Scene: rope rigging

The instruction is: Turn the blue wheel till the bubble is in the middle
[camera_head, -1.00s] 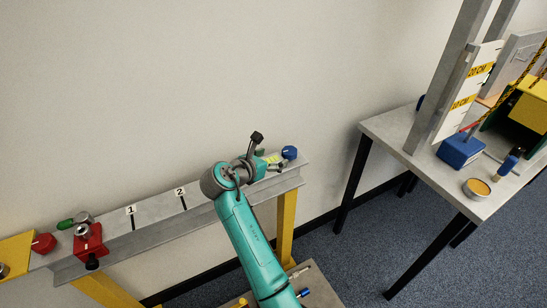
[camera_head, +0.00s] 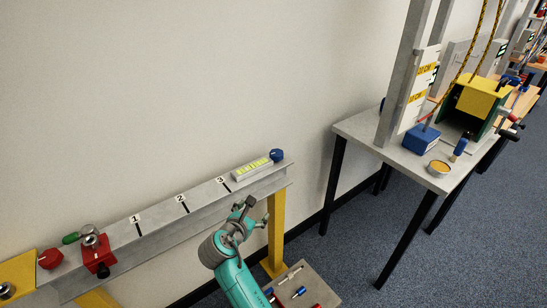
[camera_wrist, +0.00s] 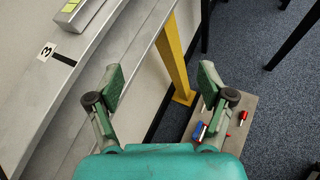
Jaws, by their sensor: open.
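The blue wheel (camera_head: 277,155) sits at the far right end of the grey beam, just past the level. The level, with its yellow-green vial (camera_head: 252,168), lies on the beam beside the wheel. The bubble is too small to make out. My gripper (camera_head: 246,208) is in front of and below the beam, apart from the wheel and the level. In the wrist view my gripper (camera_wrist: 158,88) is open and empty, its two fingers spread. A corner of the level (camera_wrist: 78,12) shows at top left there; the wheel is out of that view.
The grey beam (camera_head: 160,227) bears marks 1, 2 and 3 and a red clamp (camera_head: 97,254) at left. A yellow post (camera_head: 275,235) holds its right end. A low board (camera_head: 310,285) with small parts lies below. A grey table (camera_head: 370,140) stands at right.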

